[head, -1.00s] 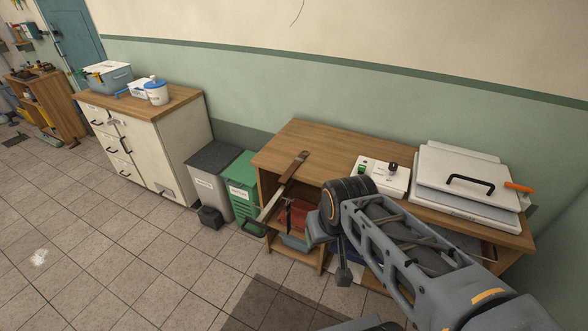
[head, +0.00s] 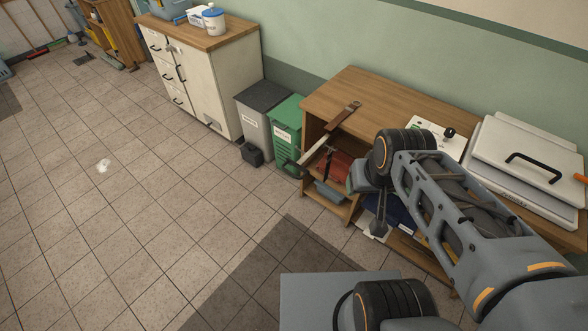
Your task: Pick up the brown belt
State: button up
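The brown belt (head: 343,113) lies near the left end of the wooden bench top (head: 372,93). It runs to the bench's front left edge. A pale strip with a dark end continues outward below that edge; I cannot tell whether it is part of the belt. My gripper (head: 378,228) is at the end of my arm, in front of the bench's open shelves, lower than the belt and to its right. It is apart from the belt. Its fingers are small and dark, and their opening cannot be made out.
A grey bin (head: 258,112) and a green bin (head: 287,128) stand left of the bench. A red item (head: 337,168) sits on its shelf. A white device (head: 425,134) and a large white lidded machine (head: 525,160) occupy the bench's right side. The tiled floor at left is open.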

aim_at(347, 111)
jog(key=z, duration=0.15)
jog(key=i, duration=1.15)
jog(key=u, duration=0.4)
